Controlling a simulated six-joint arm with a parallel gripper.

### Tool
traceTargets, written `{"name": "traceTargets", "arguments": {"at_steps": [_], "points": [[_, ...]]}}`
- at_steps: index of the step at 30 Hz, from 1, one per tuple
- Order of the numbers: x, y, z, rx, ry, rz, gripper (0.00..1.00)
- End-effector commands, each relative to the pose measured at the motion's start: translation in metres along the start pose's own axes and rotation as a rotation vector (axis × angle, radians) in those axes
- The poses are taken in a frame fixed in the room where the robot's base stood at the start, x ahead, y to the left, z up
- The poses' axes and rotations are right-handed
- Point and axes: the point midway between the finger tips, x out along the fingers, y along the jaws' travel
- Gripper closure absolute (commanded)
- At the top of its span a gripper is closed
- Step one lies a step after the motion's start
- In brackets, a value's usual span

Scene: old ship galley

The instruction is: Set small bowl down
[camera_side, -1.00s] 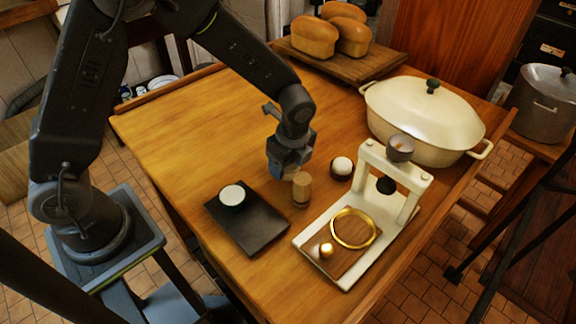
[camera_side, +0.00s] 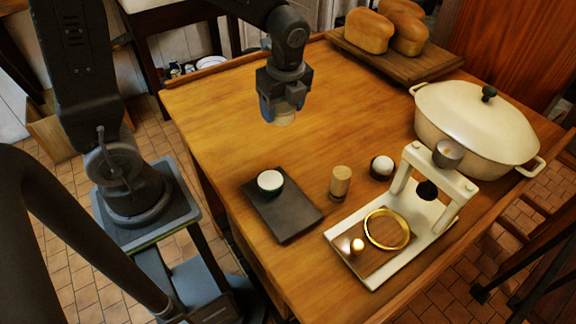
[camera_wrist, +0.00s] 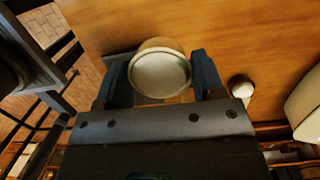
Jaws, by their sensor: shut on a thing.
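My gripper (camera_side: 283,108) is over the back-left part of the wooden table (camera_side: 240,100), apart from the other things there. It is shut on a small bowl (camera_wrist: 160,73), which shows in the wrist view as a round, pale-rimmed shape between the two blue fingers. The bowl looks roughly level and above the tabletop; the exact gap is hard to tell.
Bare wood surrounds my gripper. A dark slate (camera_side: 290,212) with a white-topped cup (camera_side: 270,182), a wooden cylinder (camera_side: 340,182), a dark cup with a white ball (camera_side: 381,167) and a cream press (camera_side: 385,265) stand nearer the front. A lidded pot (camera_side: 475,120) and bread board (camera_side: 400,62) are right and behind.

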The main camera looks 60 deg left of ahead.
Motion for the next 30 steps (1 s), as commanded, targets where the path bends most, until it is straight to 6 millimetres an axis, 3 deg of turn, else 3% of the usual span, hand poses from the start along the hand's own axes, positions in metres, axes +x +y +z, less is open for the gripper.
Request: {"name": "traceTargets", "arguments": {"at_steps": [3, 9, 14, 24, 30], "points": [[-0.011, 0.032, -0.018, 0.001, 0.000, -0.004, 0.63], [-0.017, 0.067, -0.034, -0.008, 0.000, 0.000, 0.63], [-0.009, 0.074, -0.054, -0.005, -0.001, 0.004, 0.63], [0.024, 0.079, -0.132, -0.004, -0.003, 0.006, 0.63], [0.034, 0.079, -0.157, -0.009, -0.001, 0.003, 0.63]]}}
